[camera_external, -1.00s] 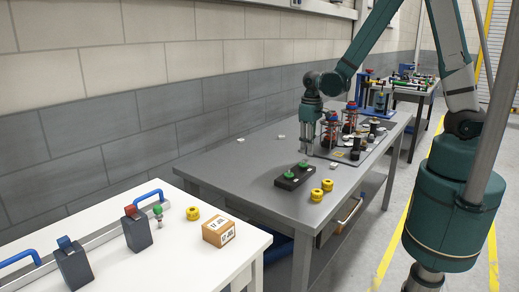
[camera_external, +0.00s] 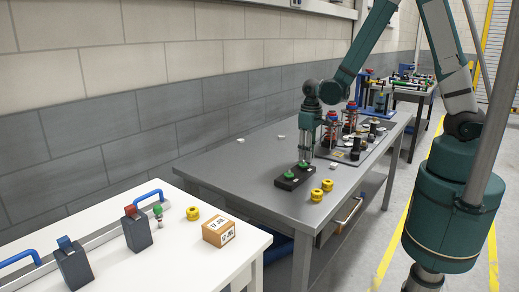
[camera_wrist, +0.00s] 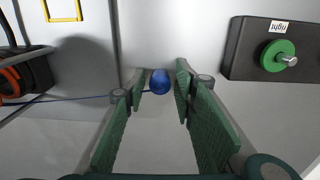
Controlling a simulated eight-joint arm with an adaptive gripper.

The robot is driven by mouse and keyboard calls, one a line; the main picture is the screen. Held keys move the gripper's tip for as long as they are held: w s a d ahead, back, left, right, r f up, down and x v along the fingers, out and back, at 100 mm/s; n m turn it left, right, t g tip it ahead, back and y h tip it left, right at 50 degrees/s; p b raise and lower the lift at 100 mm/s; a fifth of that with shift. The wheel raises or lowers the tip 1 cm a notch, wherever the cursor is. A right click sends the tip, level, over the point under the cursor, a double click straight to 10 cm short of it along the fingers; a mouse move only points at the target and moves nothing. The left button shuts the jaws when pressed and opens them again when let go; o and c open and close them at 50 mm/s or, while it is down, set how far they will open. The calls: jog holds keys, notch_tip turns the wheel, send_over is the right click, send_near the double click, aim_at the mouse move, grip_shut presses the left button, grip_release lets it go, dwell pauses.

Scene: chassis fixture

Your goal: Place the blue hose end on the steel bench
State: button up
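The blue hose end (camera_wrist: 160,82) is a small rounded blue piece in the wrist view, with a thin blue hose running off to the left. It appears between my fingertips, with narrow gaps showing on both sides. Whether it rests on the bench is hard to tell. My gripper (camera_wrist: 162,80) has its green-padded fingers apart. In the external view my gripper (camera_external: 305,160) points down, low over the steel bench (camera_external: 235,165), just behind a black block. The hose end cannot be made out there. The grey bench surface also shows in the wrist view (camera_wrist: 265,115).
A crowded parts board (camera_external: 345,155) lies to the right. The bench's left side is mostly clear.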

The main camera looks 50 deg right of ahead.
jog(key=shift+r, duration=0.3)
notch_tip(320, 180, up, 12)
jog(key=p, duration=0.1)
dwell(1.1)
jog(key=shift+a+f, duration=0.1)
dwell(0.5)
jog(key=s+d+r+t, duration=0.2)
jog(key=s+r+t, duration=0.5)
jog(key=s+r, duration=1)
jog(key=shift+d+r, duration=0.35)
jog(key=shift+r, duration=0.55)
